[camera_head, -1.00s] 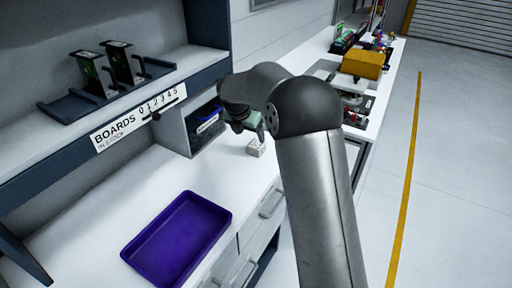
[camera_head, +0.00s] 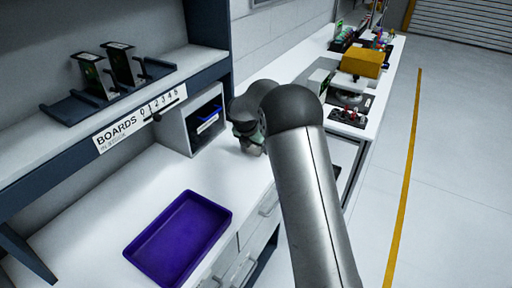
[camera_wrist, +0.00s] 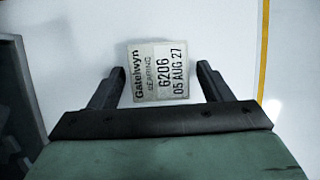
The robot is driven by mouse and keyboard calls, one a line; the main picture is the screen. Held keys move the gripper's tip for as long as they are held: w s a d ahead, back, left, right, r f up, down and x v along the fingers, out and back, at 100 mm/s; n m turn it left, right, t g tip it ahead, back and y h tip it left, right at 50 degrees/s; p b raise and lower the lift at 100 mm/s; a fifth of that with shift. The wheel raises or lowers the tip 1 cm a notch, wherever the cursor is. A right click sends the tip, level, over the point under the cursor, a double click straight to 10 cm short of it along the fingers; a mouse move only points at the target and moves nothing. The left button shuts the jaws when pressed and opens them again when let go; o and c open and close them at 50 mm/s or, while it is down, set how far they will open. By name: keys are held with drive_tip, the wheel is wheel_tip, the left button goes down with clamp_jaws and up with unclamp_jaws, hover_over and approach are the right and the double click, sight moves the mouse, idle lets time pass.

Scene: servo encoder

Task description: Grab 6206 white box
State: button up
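The white box (camera_wrist: 158,72) lies on the white bench top in the wrist view, its printed label reading "Gatelwyn BEARING 6206 05 AUG 27". My gripper (camera_wrist: 157,75) is open, with one dark finger to the left of the box and one to the right. A gap shows between the box and each finger, and the box lies near the fingertips. In the head view my gripper (camera_head: 250,143) is low over the bench near its front edge, and my arm hides the box there.
A purple tray (camera_head: 180,240) lies on the bench toward the front. A grey cubby with a blue bin (camera_head: 208,114) stands just left of my gripper. A shelf marked "BOARDS" (camera_head: 140,120) overhangs the bench. A yellow box (camera_head: 361,63) sits on the far bench.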

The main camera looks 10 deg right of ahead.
drive_tip(key=c, duration=0.9)
drive_tip(key=shift+r, duration=0.15)
